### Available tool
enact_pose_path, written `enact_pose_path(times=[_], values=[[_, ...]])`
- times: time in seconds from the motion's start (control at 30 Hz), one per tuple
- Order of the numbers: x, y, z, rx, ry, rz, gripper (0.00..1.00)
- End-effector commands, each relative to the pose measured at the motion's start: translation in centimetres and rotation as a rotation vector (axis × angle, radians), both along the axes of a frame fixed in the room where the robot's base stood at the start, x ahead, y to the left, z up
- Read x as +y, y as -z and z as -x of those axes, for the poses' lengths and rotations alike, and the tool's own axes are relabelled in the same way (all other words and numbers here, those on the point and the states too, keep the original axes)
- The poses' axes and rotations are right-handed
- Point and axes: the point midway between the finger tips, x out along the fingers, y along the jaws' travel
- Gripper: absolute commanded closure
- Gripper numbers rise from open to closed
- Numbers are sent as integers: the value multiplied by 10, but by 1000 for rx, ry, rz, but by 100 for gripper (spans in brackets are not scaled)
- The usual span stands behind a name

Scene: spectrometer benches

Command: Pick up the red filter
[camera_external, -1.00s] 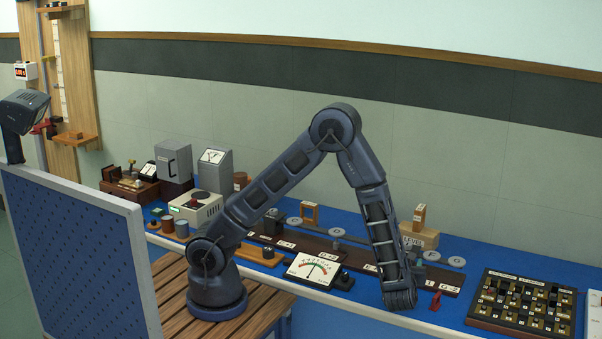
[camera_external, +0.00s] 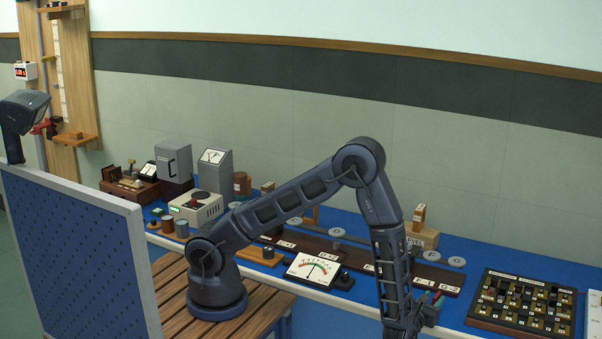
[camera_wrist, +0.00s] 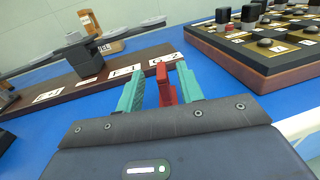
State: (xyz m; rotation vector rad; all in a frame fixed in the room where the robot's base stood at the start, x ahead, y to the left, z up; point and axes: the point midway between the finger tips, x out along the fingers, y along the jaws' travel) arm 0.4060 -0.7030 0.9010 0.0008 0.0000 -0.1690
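The red filter (camera_wrist: 164,86) shows in the wrist view as an upright red piece between the two teal fingertips of my gripper (camera_wrist: 159,88). It is nearer the right finger, with a clear gap to the left one. My gripper is open, and whether the right finger touches the filter I cannot tell. In the external view my gripper (camera_external: 431,308) is low at the bench's front edge. A small bit of red shows beside its fingers there. The filter's lower part is hidden behind the gripper body in the wrist view.
The dark labelled rail (camera_wrist: 84,84) lies just beyond and left of the filter. A board with many small pieces (camera_external: 522,306) stands to the right. A dial meter (camera_external: 313,270) stands to the left. Blue bench top (camera_wrist: 205,75) is clear between the rail and the board.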

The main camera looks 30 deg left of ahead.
Motion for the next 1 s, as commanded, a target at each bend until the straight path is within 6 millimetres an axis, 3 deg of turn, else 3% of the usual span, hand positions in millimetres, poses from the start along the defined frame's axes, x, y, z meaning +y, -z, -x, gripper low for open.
enact_pose_path(times=[0.17,0.47,0.73,0.9,1.0], values=[[-2,1,-11,1,-1,1,63],[-9,2,-48,0,-1,2,63],[-10,2,-52,0,0,1,63],[-10,2,-52,0,0,1,96],[-10,2,-52,0,0,1,100]])
